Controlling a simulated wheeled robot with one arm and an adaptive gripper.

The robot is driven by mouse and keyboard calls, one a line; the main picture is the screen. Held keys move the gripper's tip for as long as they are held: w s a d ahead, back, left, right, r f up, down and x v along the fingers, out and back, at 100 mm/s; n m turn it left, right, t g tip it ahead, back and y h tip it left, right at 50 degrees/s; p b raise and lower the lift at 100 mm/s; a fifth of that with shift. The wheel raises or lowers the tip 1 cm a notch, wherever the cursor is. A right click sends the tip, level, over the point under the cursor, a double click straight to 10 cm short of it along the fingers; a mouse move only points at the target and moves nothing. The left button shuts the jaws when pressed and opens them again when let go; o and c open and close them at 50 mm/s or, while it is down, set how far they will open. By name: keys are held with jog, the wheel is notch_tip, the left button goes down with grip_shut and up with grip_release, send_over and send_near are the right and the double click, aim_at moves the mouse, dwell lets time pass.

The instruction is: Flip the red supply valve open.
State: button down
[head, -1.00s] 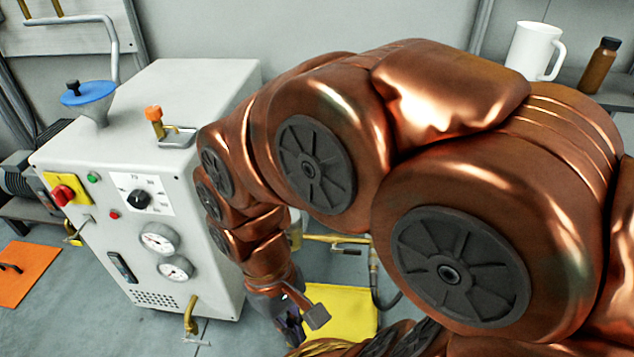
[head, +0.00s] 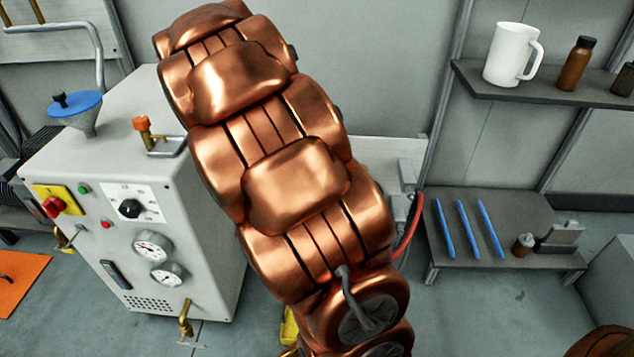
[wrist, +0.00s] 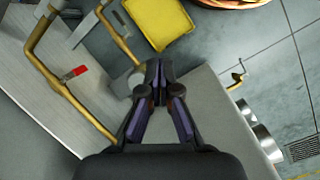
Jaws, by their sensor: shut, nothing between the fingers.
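A red lever (wrist: 75,73), which looks like the supply valve's handle, shows in the wrist view left of my gripper. It sits on a brass pipe (wrist: 45,72) and points away from it, roughly crosswise to the pipe. My gripper (wrist: 160,68) is shut and empty, with its fingertips together in the middle of the wrist view. It is apart from the lever. In the head view my arm covers the area right of the cabinet, and neither my gripper nor this red lever shows there.
A grey cabinet (head: 130,240) with gauges stands left of my arm. It carries an orange-topped brass fitting (head: 142,124), a blue funnel (head: 75,108) and a red knob (head: 53,206). A yellow item (wrist: 158,20) lies near my gripper. A shelf (head: 520,92) holds a white mug (head: 511,55).

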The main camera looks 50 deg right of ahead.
jog(key=w+d+f+n+p, duration=0.1)
jog(key=w+d+f+n, duration=0.1)
jog(key=w+d+f, duration=0.2)
jog(key=w+d+f+n+p, duration=0.1)
jog(key=w+d+f+n, duration=0.1)
jog(key=w+d+f, duration=0.2)
jog(key=w+d+f+n+p, duration=0.1)
jog(key=w+d+f+n, duration=0.2)
jog(key=w+d, duration=0.5)
jog(key=shift+w+d+f+t, duration=0.2)
jog(key=shift+d+f+t, duration=0.25)
jog(key=shift+d, duration=2.25)
jog(key=s+d+f+b, duration=0.3)
jog(key=s+d+f, duration=0.1)
jog(key=f, duration=0.5)
jog(key=shift+s+f, duration=0.35)
jog(key=shift+s, duration=0.15)
jog(key=shift+r+p, duration=0.15)
jog(key=shift+p, duration=0.25)
jog(key=shift+s+p, duration=0.1)
jog(key=shift+p, duration=0.25)
